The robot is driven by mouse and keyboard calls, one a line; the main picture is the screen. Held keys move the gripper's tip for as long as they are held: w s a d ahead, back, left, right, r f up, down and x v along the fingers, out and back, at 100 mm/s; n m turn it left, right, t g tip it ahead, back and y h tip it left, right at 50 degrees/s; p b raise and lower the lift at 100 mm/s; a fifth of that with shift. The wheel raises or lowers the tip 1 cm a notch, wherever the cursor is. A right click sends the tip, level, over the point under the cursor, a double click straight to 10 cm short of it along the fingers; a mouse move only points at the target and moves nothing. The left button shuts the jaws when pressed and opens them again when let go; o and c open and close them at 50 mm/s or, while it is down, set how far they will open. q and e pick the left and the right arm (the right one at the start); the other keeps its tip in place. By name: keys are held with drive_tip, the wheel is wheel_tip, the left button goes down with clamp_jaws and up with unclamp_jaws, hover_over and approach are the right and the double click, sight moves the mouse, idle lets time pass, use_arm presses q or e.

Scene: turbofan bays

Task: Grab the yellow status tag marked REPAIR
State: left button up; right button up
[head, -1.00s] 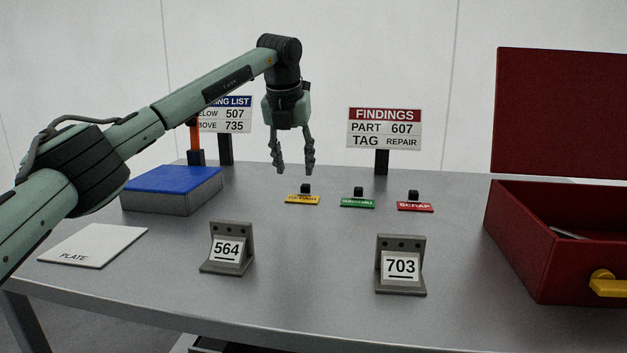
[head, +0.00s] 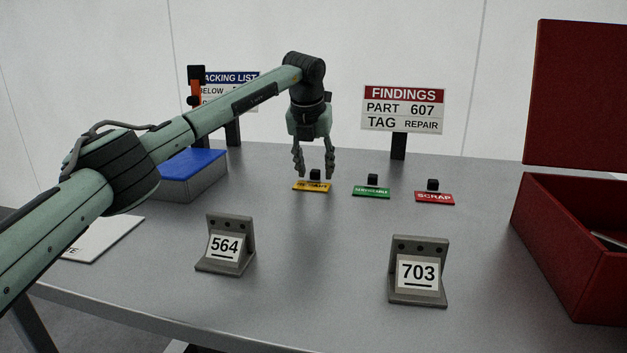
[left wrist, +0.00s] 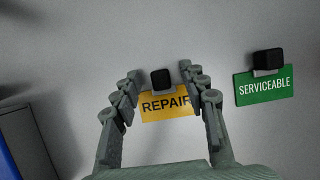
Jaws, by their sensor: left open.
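The yellow REPAIR tag (head: 311,187) lies on the grey table, with a black knob (head: 315,174) standing at its far edge. My left gripper (head: 314,175) is open and points down over the tag. In the left wrist view the yellow tag (left wrist: 164,105) and its black knob (left wrist: 161,79) show between the open fingers (left wrist: 163,95). The fingers are apart from the knob on both sides in that view. In the head view the fingers hide part of the tag's far edge. My right gripper is in neither view.
A green SERVICEABLE tag (head: 371,192) and a red SCRAP tag (head: 435,197) lie to the right. Brackets marked 564 (head: 225,245) and 703 (head: 418,272) stand in front. A FINDINGS sign (head: 402,110) stands behind. A red box (head: 575,250) is at the right, a blue-topped block (head: 190,172) at the left.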

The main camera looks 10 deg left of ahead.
use_arm(q)
clamp_jaws()
idle(0.3)
